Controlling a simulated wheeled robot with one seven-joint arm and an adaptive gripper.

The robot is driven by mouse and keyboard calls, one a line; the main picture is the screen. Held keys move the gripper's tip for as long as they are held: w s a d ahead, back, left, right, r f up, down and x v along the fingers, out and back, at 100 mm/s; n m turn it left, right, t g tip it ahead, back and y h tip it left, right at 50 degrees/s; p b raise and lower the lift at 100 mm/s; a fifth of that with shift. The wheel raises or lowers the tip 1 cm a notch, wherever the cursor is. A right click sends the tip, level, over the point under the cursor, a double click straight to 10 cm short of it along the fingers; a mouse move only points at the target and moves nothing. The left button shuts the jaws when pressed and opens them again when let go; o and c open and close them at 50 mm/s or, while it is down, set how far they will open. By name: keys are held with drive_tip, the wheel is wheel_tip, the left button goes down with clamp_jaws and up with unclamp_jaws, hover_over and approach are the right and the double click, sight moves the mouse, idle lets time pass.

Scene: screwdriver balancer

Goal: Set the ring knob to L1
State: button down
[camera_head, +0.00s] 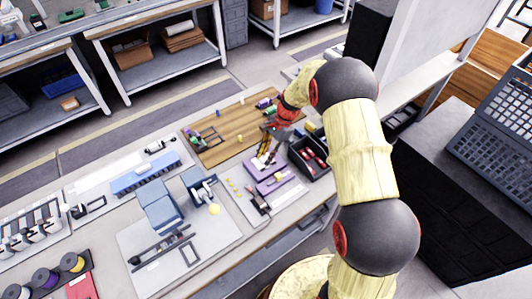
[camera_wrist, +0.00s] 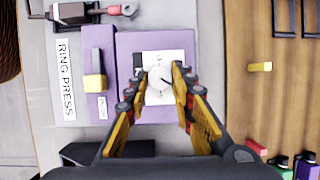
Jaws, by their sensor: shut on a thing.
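The ring knob (camera_wrist: 161,80) is a round, pale dial with a dark pointer mark. It sits on a white label plate (camera_wrist: 160,61) on a purple unit (camera_wrist: 183,41). The pointer seems to slant toward the lower right in the wrist view; the small marks around it are too blurred to read. My gripper (camera_wrist: 161,78) has one fingertip on either side of the knob and is shut on it. In the head view my gripper (camera_head: 266,160) reaches down to the purple unit (camera_head: 278,183), and its fingers hide the knob.
A narrower purple block with a yellow lever (camera_wrist: 95,83) stands left of the unit, beside a "RING PRESS" sign (camera_wrist: 66,80). A wooden board (camera_wrist: 262,105) with small coloured parts lies to the right. A dark bin of red parts (camera_head: 311,157) stands close by in the head view.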

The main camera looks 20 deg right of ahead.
drive_tip(key=n, duration=0.2)
drive_tip(key=n+g+p, duration=0.1)
drive_tip(key=n, duration=0.1)
drive_tip(key=n+g+h+p, duration=0.1)
drive_tip(key=n, duration=0.1)
drive_tip(key=shift+w+a, duration=0.1)
drive_tip(key=shift+w, duration=0.15)
drive_tip(key=n, duration=0.2)
drive_tip(key=n+g+h+p, duration=0.1)
drive_tip(key=n, duration=0.1)
drive_tip(key=n+h+p, duration=0.1)
drive_tip(key=n, duration=0.1)
drive_tip(key=shift+w+a+n+g, duration=0.15)
drive_tip(key=shift+a+n+g, duration=0.15)
drive_tip(key=shift+n, duration=0.1)
drive_tip(key=n+h, duration=0.1)
drive_tip(key=n, duration=0.2)
drive_tip(key=n+h+p, duration=0.1)
drive_tip(key=n+h, duration=0.1)
drive_tip(key=n, duration=0.1)
drive_tip(key=shift+a, duration=0.2)
drive_tip(key=n+h, duration=0.1)
drive_tip(key=n, duration=0.2)
drive_tip(key=n+t+p, duration=0.1)
drive_tip(key=n, duration=0.1)
drive_tip(key=shift+a+n+h, duration=0.15)
drive_tip(key=shift+n+h, duration=0.25)
drive_tip(key=c, duration=1.5)
unclamp_jaws()
